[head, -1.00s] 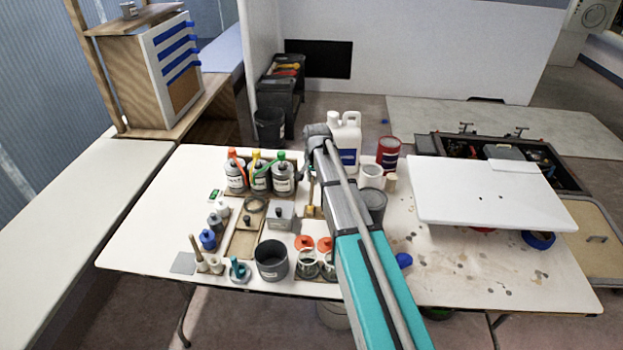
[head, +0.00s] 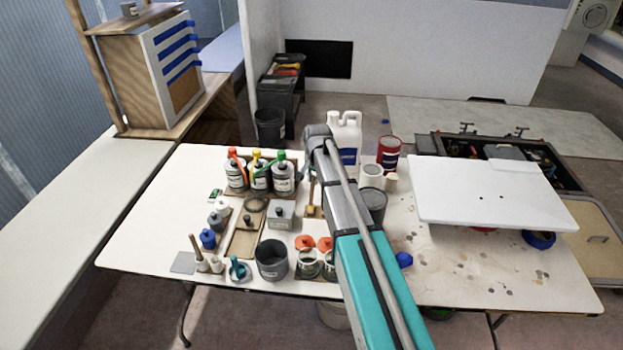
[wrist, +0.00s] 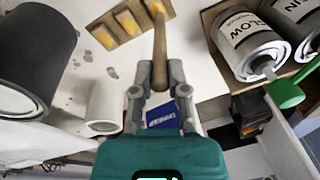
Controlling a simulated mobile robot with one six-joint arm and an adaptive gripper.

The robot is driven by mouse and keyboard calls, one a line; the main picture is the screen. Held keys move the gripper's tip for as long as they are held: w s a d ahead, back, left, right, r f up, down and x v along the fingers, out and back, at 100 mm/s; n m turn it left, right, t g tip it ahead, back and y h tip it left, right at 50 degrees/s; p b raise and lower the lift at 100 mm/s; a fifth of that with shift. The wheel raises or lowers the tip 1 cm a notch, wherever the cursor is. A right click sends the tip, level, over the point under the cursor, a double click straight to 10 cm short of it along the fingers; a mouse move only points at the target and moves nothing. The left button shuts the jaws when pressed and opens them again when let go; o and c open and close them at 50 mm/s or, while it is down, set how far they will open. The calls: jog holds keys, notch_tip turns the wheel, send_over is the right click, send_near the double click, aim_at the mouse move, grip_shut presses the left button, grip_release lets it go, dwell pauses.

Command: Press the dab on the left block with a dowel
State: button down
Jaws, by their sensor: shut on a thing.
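My gripper (wrist: 155,82) is shut on a wooden dowel (wrist: 160,45), which stretches away from the fingers. A strip with several yellow-orange dabbed blocks (wrist: 127,22) lies beyond it in the wrist view, which is turned around from the head view. The left block's dab (wrist: 153,7) appears at the right end there, close to the dowel's far end. I cannot tell whether they touch. In the head view the strip (head: 313,212) shows beside my arm, which hides part of it and most of the gripper.
Bottles with orange, yellow and green tops (head: 259,176) stand left of my arm. A dark grey pot (head: 374,204), a white roll (head: 371,176) and a white jug (head: 346,135) stand close on the right. A white panel (head: 490,190) lies farther right.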

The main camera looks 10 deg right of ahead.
jog(key=shift+f+b, duration=0.55)
jog(key=shift+f, duration=0.05)
dwell(2.0)
jog(key=shift+r, duration=0.15)
